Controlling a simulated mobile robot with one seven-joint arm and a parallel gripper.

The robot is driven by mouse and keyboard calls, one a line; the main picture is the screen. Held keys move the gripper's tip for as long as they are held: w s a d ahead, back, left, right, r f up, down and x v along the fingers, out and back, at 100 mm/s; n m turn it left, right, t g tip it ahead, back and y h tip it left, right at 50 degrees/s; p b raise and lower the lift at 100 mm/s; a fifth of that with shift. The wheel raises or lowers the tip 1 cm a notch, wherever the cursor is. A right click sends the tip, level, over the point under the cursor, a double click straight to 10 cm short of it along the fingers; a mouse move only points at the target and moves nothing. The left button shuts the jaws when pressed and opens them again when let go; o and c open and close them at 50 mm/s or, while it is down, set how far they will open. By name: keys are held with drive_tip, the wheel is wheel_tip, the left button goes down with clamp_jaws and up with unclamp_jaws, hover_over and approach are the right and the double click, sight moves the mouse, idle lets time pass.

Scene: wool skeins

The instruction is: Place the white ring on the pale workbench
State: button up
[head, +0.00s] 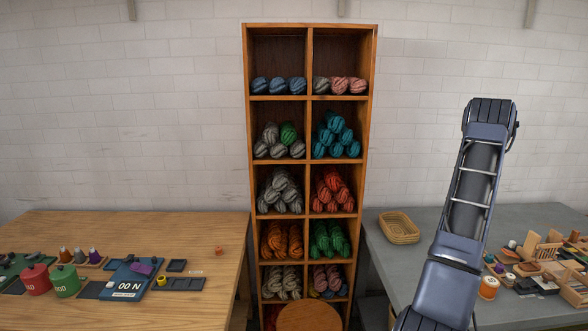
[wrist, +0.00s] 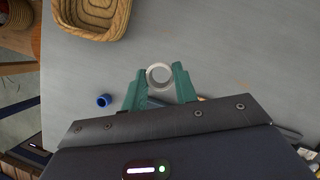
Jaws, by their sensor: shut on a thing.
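In the wrist view, my gripper (wrist: 160,72) has two green fingers shut on a white ring (wrist: 149,75). The ring sits between the fingertips, its round opening facing the camera. The grey table surface (wrist: 225,50) lies below it; the height of the ring above it is hard to tell. In the head view my arm stands over the grey table (head: 400,262) at right, and the gripper and ring are hidden. A light-brown wooden workbench (head: 215,245) stands at left; it holds scales and weights.
A wicker basket (head: 399,227) lies on the grey table, also in the wrist view (wrist: 92,18). A small blue ring-like piece (wrist: 104,100) lies near the left finger. Wooden tools (head: 545,250) crowd the right. A tall shelf of skeins (head: 309,150) and a round stool (head: 308,318) stand between the tables.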

drive_tip(key=s+a+f+n+g, duration=0.1)
drive_tip(key=a+f+n, duration=0.4)
drive_tip(key=a+n, duration=0.5)
drive_tip(key=s+a+f+n+g+h, duration=0.1)
drive_tip(key=a+f+n+g, duration=0.3)
drive_tip(key=a+n, duration=0.6)
drive_tip(key=s+a+f+n+g+h, duration=0.1)
drive_tip(key=a+f+n, duration=0.7)
drive_tip(key=a, duration=1.9)
drive_tip(key=shift+s+f+n+g, duration=0.25)
drive_tip(key=shift+s+n+g, duration=0.55)
drive_tip(key=shift+n+g, duration=0.3)
